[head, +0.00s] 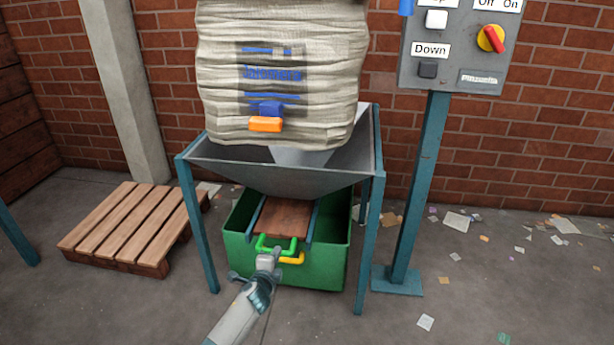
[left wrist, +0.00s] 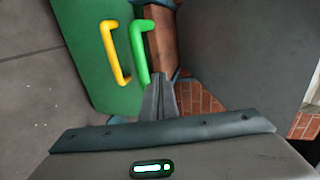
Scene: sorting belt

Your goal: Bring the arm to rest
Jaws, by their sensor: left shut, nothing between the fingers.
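My left gripper (head: 275,254) is shut and empty, in front of the green bin (head: 333,262) under the hopper. It is close to a green handle (head: 263,245) and a yellow handle (head: 292,260); I cannot tell whether it touches either. In the left wrist view the shut fingers (left wrist: 160,84) point toward the lower end of the green handle (left wrist: 140,50). The yellow handle (left wrist: 110,52) is to its left, on the green bin's side (left wrist: 85,40). My right gripper is not in view.
A hopper (head: 265,175) on blue legs stands over the bin, with a large sack (head: 222,95) above it. A reddish-brown board (head: 285,217) lies below the hopper. A wooden pallet (head: 125,222) is at left. A control box (head: 462,70) on a post (head: 417,200) is at right. Scraps litter the floor.

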